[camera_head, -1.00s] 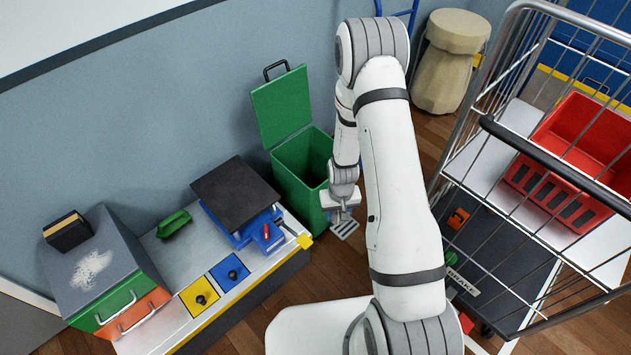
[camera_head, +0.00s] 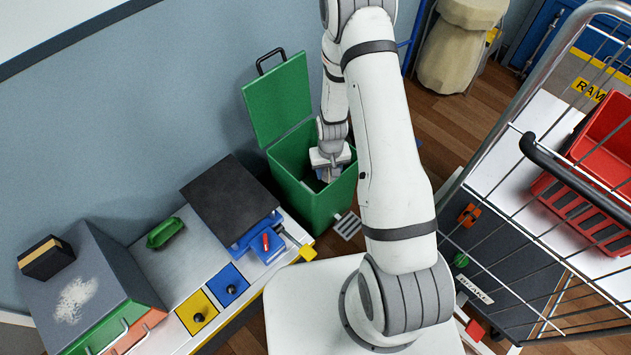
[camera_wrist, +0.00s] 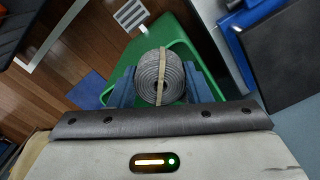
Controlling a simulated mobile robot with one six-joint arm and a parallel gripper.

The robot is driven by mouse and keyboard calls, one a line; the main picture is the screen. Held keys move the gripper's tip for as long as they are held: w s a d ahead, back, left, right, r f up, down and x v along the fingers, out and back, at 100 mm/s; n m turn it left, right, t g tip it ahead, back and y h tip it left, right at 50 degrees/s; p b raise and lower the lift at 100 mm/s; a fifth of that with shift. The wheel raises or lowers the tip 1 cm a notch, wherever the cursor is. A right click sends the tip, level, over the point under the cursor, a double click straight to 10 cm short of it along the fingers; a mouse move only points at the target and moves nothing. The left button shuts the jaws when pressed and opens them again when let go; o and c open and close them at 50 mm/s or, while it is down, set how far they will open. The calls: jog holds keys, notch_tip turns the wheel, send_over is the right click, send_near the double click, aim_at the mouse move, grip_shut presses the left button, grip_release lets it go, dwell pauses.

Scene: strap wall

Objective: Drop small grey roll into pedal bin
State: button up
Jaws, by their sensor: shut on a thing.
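The small grey roll (camera_wrist: 155,80), a coiled strap with a tan band around it, is between the two blue fingers of my gripper (camera_wrist: 160,84) in the wrist view. My gripper is shut on it. In the head view my gripper (camera_head: 328,174) is over the mouth of the green pedal bin (camera_head: 318,205), and its tips are at or just inside the opening. The roll itself is hard to make out there. The bin lid (camera_head: 277,100) stands open against the wall. The bin also shows below the roll in the wrist view (camera_wrist: 185,45).
A grey pedal (camera_head: 347,226) sticks out at the bin's front. Left of the bin is a bench with a black plate (camera_head: 230,205) and a blue clamp. A wire cage trolley with a red crate (camera_head: 590,170) stands at right.

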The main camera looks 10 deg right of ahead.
jog(key=w+f+n+b, duration=0.2)
jog(key=w+f+b, duration=0.2)
jog(key=w+b, duration=0.65)
jog(key=w+f+n+b, duration=0.2)
jog(key=w+f+b, duration=0.2)
jog(key=w+b, duration=0.6)
jog(key=f+b, duration=0.2)
jog(key=s+f+b, duration=0.1)
jog(key=f+b, duration=0.1)
jog(key=f, duration=0.1)
jog(key=shift+s+f+b, duration=0.2)
jog(key=shift+b, duration=0.15)
jog(key=o, duration=1.1)
jog(key=shift+c, duration=0.2)
notch_tip(320, 180, up, 8)
jog(key=p, duration=0.2)
